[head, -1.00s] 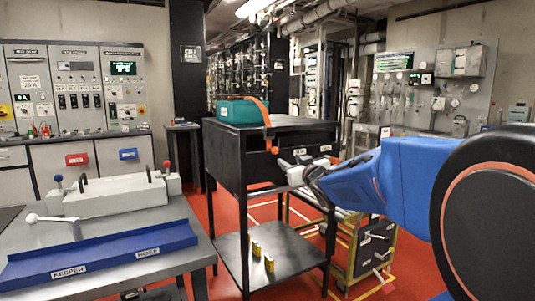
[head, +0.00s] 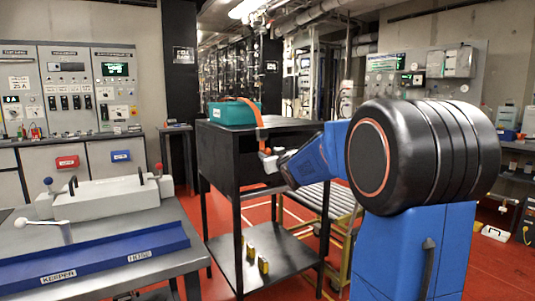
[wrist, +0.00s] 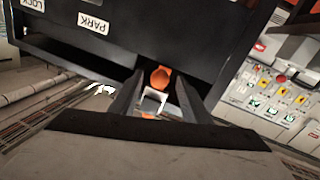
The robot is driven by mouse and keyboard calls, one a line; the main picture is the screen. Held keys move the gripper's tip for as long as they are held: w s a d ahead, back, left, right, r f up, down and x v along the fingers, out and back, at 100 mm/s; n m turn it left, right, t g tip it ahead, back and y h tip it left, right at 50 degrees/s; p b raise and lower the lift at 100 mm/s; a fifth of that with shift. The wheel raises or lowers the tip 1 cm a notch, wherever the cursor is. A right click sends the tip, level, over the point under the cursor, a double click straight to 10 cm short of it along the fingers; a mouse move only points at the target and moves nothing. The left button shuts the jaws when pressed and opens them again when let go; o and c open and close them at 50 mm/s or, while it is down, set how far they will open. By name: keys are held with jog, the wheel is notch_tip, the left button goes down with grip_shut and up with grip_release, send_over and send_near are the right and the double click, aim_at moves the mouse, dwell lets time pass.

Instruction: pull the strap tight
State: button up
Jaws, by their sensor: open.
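An orange strap (head: 259,125) runs over a teal box (head: 232,112) on a black cart (head: 222,150) and hangs down the cart's front. My gripper (head: 270,162) is at the strap's lower end in the head view, where the fingers partly cover it. In the wrist view an orange strap end (wrist: 161,77) shows between the tips of my gripper (wrist: 156,92), with a pale square piece just below it. The jaws are open, with a gap around the orange part. I cannot tell whether either finger touches it.
The cart front carries a PARK label (wrist: 93,23) above the fingers. A grey bench (head: 150,225) with a blue tray (head: 95,255) stands at the left. Small yellow items (head: 263,265) are on the cart's lower shelf. A yellow-framed trolley (head: 335,225) stands right of the cart.

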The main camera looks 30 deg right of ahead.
jog(key=shift+w+d, duration=0.15)
jog(key=shift+w, duration=0.55)
jog(key=shift+w+d, duration=0.1)
jog(key=shift+w, duration=0.55)
grip_shut()
notch_tip(320, 180, down, 8)
jog(key=shift+r, duration=0.25)
grip_release()
